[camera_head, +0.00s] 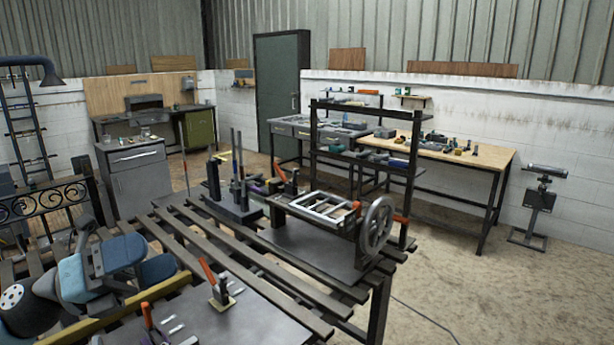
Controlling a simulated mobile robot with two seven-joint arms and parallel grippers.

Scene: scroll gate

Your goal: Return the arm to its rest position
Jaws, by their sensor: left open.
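My left arm comes in at the lower left, with blue and grey links folded close together. My left gripper (92,214) is dark, open, and raised above those links, near the right end of a black scroll gate (45,203). It seems empty, and I cannot tell whether it touches the gate, since dark parts overlap there. My right gripper is not in view.
A slatted metal welding table (270,268) fills the middle, bearing a jig with a handwheel (376,227) and red-handled clamps (218,284). A grey cabinet (138,178) stands behind. A wooden workbench (465,154) is at the back right.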

